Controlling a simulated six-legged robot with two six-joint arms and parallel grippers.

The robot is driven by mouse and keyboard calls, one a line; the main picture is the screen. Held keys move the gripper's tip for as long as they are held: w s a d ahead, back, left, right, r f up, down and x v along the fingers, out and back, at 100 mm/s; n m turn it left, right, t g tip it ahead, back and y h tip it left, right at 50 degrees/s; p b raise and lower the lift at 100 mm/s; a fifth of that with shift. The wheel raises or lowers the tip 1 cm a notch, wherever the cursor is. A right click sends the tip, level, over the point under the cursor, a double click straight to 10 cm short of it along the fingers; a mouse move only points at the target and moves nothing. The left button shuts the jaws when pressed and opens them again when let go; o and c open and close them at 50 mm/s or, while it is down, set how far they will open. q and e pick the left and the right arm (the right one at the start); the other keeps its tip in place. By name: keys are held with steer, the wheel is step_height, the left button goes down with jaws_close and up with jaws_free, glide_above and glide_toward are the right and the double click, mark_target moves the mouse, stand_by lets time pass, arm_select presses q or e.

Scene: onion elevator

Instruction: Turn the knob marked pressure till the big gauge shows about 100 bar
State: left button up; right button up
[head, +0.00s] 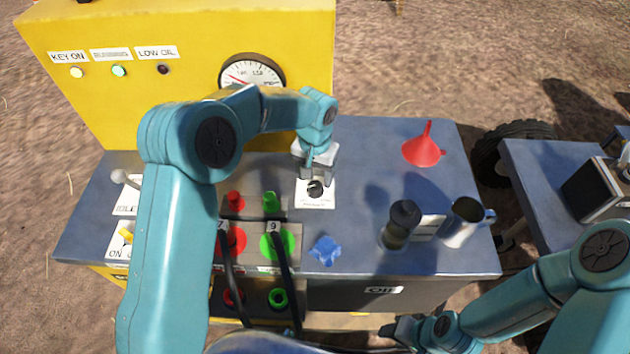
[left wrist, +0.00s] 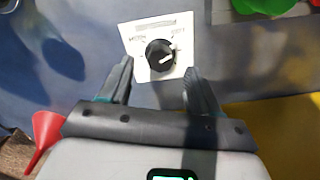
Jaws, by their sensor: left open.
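The black pressure knob (head: 315,188) sits on a white label plate on the grey-blue bench top. In the left wrist view the knob (left wrist: 160,55) lies just beyond the fingertips, roughly centred between them, with a pale pointer mark. My left gripper (head: 317,163) is open above the knob; the fingers (left wrist: 159,78) look apart from it. The big gauge (head: 250,72) is on the yellow panel. Its red needle points to the upper left; my left arm hides its lower part, and the exact reading is unclear. My right gripper (head: 398,331) is low at the front; its jaw state is unclear.
A red funnel (head: 423,150), a dark cylinder (head: 400,225) and a metal mug (head: 464,222) stand to the right on the bench. A blue piece (head: 325,250) lies nearer. Red and green couplings (head: 277,244) with black hoses are to the left of it.

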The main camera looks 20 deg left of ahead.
mark_target(315, 186)
arm_select(q)
step_height(315, 186, down, 4)
steer(key=shift+w+f+p, duration=0.1)
steer(key=shift+f+p, duration=0.15)
steer(key=shift+p, duration=0.05)
steer(key=shift+a+f, duration=0.1)
steer(key=shift+f, duration=0.05)
steer(key=c, duration=1.1)
steer(key=shift+o, duration=0.2)
